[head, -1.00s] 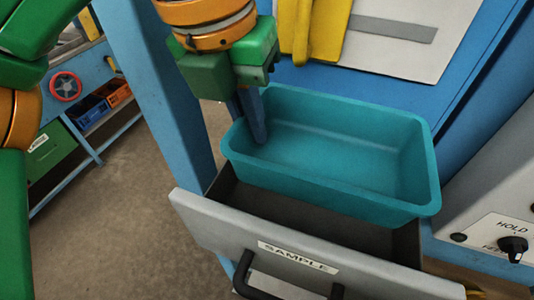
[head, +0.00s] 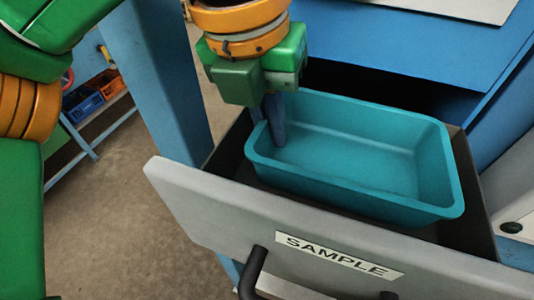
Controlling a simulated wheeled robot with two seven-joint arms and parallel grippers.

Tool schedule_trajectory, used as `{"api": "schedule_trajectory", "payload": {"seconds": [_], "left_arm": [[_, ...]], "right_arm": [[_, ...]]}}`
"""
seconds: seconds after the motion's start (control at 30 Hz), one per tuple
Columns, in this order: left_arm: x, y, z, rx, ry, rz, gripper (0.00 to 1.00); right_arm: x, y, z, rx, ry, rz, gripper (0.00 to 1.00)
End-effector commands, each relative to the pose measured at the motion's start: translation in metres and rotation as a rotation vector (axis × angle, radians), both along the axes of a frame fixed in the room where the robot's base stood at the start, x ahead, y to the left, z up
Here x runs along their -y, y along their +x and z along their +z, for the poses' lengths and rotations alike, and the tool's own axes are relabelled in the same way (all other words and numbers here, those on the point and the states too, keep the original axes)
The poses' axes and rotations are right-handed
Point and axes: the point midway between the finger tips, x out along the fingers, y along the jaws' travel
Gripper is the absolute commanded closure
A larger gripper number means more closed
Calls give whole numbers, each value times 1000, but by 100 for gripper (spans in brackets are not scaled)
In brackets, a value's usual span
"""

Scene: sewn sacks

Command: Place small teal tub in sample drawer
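The teal tub (head: 370,158) is in the open sample drawer (head: 225,208), with its rim above the drawer's front. The drawer front carries a SAMPLE label (head: 340,256). My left gripper (head: 276,130) points down at the tub's left end, with its blue fingers at the left wall. It appears shut on that wall, one finger showing inside the tub. The tub's underside is hidden, so I cannot tell whether it touches the drawer floor. My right gripper is not in view.
A blue post (head: 160,85) stands close on the left of the drawer. A blue cabinet panel (head: 400,45) rises behind the tub. Blue and orange bins (head: 82,103) sit on a shelf at the far left.

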Motion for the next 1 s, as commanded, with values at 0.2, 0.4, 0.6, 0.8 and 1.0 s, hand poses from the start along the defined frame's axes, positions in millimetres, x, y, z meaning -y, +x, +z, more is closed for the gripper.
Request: {"api": "schedule_trajectory", "payload": {"seconds": [0.2, 0.4, 0.6, 0.8, 1.0], "left_arm": [[5, -2, -37, 0, 0, 8, 100], [5, -2, -33, 0, 0, 9, 100], [5, -2, -40, 0, 0, 9, 100], [5, -2, -45, 0, 0, 9, 100], [5, -2, -43, 0, 0, 9, 65]], "right_arm": [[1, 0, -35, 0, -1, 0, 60], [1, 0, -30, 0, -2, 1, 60], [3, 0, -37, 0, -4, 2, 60], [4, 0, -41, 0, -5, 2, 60], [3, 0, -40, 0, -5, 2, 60]]}}
